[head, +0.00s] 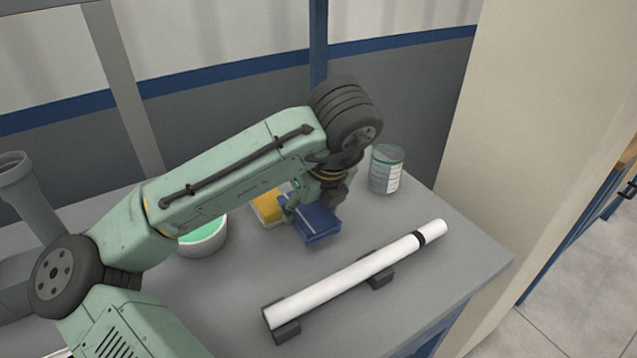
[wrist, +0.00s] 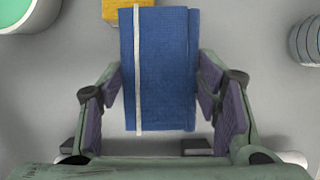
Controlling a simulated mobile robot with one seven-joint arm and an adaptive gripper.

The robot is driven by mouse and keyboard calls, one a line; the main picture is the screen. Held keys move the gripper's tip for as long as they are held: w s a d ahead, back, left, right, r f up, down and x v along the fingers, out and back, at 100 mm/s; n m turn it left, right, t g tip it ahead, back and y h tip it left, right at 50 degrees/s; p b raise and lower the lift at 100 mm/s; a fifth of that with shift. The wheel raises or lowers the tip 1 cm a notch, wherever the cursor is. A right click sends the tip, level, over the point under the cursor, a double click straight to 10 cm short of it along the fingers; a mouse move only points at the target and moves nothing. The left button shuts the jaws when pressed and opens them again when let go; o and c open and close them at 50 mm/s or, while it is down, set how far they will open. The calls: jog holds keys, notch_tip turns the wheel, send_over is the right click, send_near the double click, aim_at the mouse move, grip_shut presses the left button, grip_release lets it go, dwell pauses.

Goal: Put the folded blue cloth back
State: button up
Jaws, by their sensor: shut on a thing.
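The folded blue cloth (head: 320,224) has a pale stripe near one side and sits under my wrist in the head view. In the wrist view the cloth (wrist: 168,70) fills the space between my fingers. My gripper (wrist: 157,85) is shut on it, one finger pad at each side. In the head view my wrist hides part of the cloth and most of the fingers. I cannot tell whether the cloth touches the table.
A yellow block-like thing (head: 266,208) lies just behind the cloth. A green-filled bowl (head: 204,238) is left of it and a labelled can (head: 386,170) right. A white pipe (head: 345,275) rests on dark supports in front. Grey table (head: 225,300) is bare at front left.

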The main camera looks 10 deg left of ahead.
jog(key=w+p, duration=0.1)
jog(key=w, duration=0.3)
jog(key=w+a+p, duration=0.1)
jog(key=w, duration=0.3)
jog(key=w+f, duration=0.1)
jog(key=w, duration=0.4)
jog(key=shift+w+a+p, duration=0.1)
jog(key=shift+a+p, duration=0.15)
jog(key=shift+p, duration=0.15)
jog(key=shift+w+f, duration=0.15)
jog(key=shift+f, duration=0.05)
jog(key=shift+f+p, duration=0.55)
jog(key=shift+f, duration=1.15)
jog(key=shift+f, duration=0.2)
jog(key=o, duration=1.1)
jog(key=shift+r, duration=0.1)
